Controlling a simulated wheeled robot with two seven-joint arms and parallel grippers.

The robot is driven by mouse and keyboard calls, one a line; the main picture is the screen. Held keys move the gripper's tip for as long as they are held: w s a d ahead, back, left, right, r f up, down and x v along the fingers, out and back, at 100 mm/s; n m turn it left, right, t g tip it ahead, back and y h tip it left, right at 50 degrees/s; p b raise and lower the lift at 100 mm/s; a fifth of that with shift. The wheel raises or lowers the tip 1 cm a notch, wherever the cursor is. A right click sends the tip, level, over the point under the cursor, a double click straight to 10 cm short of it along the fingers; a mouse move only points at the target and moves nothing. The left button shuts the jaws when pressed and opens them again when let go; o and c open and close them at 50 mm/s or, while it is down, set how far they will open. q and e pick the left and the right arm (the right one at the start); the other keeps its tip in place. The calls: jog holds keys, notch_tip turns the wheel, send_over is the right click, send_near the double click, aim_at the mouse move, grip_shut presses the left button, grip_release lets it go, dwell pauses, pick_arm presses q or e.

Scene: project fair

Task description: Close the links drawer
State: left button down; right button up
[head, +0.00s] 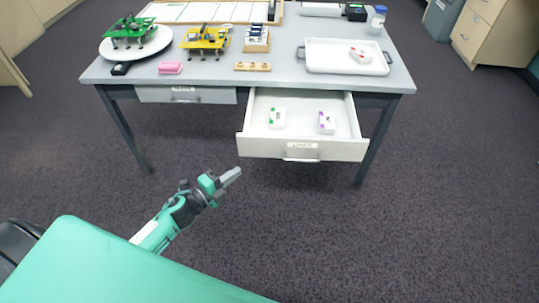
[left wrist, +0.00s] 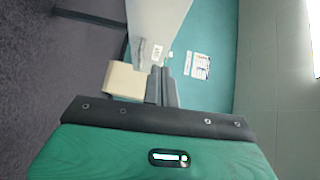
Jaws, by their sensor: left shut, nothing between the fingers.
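The links drawer (head: 264,146) is the right drawer under the grey table, and it stands pulled well out. Its front has a white label and a handle (head: 301,157). Inside lie two small white boxes, one with green marks (head: 277,118) and one with purple marks (head: 327,122). My left gripper (head: 231,176) is shut and empty, in front of the drawer's left front corner and apart from it in the head view. In the left wrist view its fingers (left wrist: 161,84) are together, with a labelled grey panel beyond them. My right gripper is not in view.
The left drawer (head: 186,95) is shut. The grey table (head: 215,77) holds green and yellow legged models, a white tray (head: 318,66) and small items. A beige cabinet (head: 490,32) stands at the right. The carpet before the table is clear.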

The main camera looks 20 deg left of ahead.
pick_arm(q)
notch_tip(320, 180, up, 2)
jog(key=d+m+h, duration=0.1)
send_near(271, 139)
jog(key=w+d, duration=0.4)
jog(key=shift+w+a+p, duration=0.35)
jog(key=shift+w+a, duration=0.1)
jog(key=shift+w, duration=0.1)
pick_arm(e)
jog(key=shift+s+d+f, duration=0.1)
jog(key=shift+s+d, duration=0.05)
